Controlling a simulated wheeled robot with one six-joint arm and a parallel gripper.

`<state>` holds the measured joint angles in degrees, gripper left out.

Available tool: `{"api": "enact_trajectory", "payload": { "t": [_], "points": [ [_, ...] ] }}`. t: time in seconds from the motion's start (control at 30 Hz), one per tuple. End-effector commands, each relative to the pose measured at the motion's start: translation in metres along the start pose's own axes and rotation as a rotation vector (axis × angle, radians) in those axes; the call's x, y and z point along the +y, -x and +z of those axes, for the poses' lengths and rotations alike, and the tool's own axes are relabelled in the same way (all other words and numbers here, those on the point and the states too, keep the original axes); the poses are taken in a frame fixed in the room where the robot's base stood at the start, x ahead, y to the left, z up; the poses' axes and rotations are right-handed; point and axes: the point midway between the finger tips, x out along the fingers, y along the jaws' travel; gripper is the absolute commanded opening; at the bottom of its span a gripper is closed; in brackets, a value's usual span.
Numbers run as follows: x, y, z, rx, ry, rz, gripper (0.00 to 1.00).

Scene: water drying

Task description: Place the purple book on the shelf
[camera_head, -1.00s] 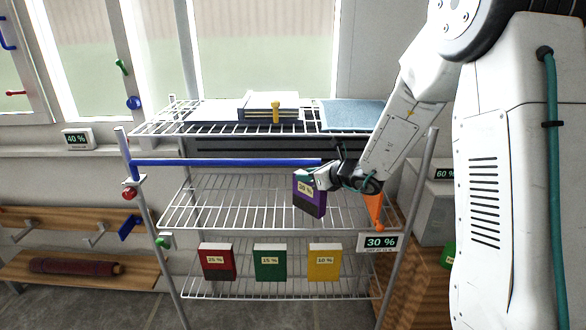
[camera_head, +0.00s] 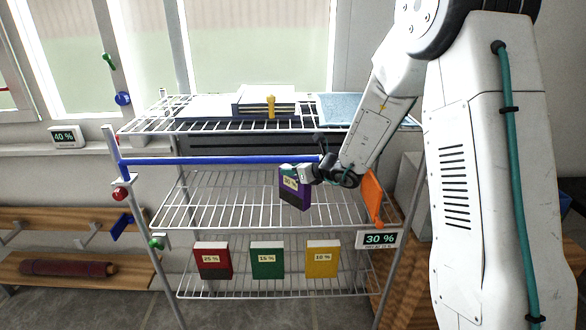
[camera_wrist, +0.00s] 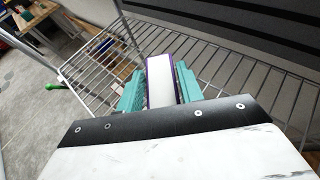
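The purple book (camera_head: 294,187) has a pale label and is in my gripper (camera_head: 308,174), in front of the wire rack's middle shelf (camera_head: 190,208). In the wrist view the book (camera_wrist: 162,80) stands between the two teal fingers of my gripper (camera_wrist: 158,86), which appear closed on its sides. The book is slightly tilted in the head view. Whether its lower edge touches the middle shelf I cannot tell. The middle shelf looks bare otherwise.
Red (camera_head: 213,261), green (camera_head: 267,260) and yellow (camera_head: 322,259) books stand on the lower shelf. A blue bar (camera_head: 220,160) crosses the rack's front. An orange piece (camera_head: 372,197) hangs at right near my wrist. Books (camera_head: 265,100) and a blue cloth (camera_head: 350,106) lie on top.

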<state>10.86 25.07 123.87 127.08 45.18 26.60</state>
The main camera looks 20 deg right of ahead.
Motion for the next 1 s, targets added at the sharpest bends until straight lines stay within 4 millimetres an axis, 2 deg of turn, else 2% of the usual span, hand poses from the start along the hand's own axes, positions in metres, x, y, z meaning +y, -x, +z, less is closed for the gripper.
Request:
{"api": "enact_trajectory", "payload": {
  "t": [0.37,0.47,0.57,0.7,1.0],
  "points": [
    [0.002,0.000,0.003,0.000,0.001,0.003,0.54],
    [0.002,0.007,0.005,-0.001,0.001,0.001,0.54],
    [0.002,0.023,0.005,-0.002,0.001,0.001,0.54],
    [0.002,0.056,0.004,-0.001,0.002,-0.001,0.54],
    [0.001,0.122,-0.026,0.000,-0.001,0.000,0.54]
  ]
}}
